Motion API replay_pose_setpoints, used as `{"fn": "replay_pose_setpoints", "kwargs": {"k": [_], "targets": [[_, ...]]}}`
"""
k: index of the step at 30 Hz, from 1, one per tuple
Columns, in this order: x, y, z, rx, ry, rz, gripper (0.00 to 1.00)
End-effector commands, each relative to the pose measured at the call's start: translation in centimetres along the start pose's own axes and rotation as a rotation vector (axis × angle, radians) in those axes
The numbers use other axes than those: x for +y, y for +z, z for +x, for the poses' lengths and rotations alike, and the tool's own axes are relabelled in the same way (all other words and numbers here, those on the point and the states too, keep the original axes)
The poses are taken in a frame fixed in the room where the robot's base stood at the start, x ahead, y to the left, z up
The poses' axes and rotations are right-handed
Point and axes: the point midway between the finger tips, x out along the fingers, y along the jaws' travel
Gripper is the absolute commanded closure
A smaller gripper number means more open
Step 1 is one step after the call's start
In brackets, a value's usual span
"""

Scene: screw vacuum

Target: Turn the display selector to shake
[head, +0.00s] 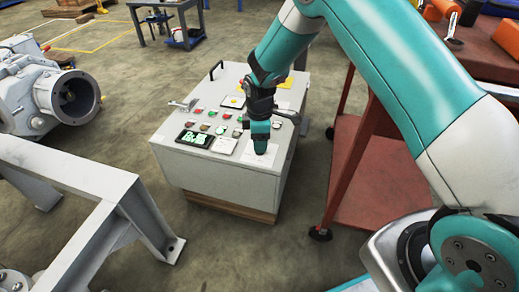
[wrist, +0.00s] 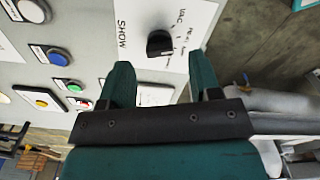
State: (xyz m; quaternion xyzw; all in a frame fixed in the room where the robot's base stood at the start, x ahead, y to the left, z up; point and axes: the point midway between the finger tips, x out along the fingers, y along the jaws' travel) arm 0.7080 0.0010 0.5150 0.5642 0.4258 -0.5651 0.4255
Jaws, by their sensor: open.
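The display selector is a black knob (wrist: 160,43) on a white plate (wrist: 185,18) printed "SHOW", with "VAC" and other small labels I cannot read clearly. My gripper (wrist: 163,66) is open, its two teal fingers apart on either side of the knob's line in the wrist view. The knob appears just beyond the fingertips, and nothing is held. In the head view my gripper (head: 260,148) points down over the right part of the control cabinet's top (head: 175,155) and hides the knob there. A lit green display (head: 195,138) sits left of it.
Several coloured buttons and lamps lie beside the plate, including a blue one (wrist: 59,56) and a green one (wrist: 74,87). A handle (head: 216,69) rises at the cabinet's back left. A red cart (head: 375,170) stands to the right and a grey steel frame (head: 110,195) to the left.

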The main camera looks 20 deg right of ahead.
Motion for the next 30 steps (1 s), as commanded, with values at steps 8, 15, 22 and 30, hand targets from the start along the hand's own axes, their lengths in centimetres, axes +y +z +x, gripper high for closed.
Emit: {"fn": "replay_pose_setpoints", "kwargs": {"k": [8, 15, 22, 30], "targets": [[0.0, 0.0, 3.1, 0.000, 0.001, 0.000, 0.43], [0.0, 0.0, 3.2, 0.001, 0.001, 0.000, 0.43], [0.0, 0.0, 3.2, 0.001, 0.001, 0.000, 0.77], [0.0, 0.0, 3.1, 0.001, 0.001, 0.007, 0.92]]}}
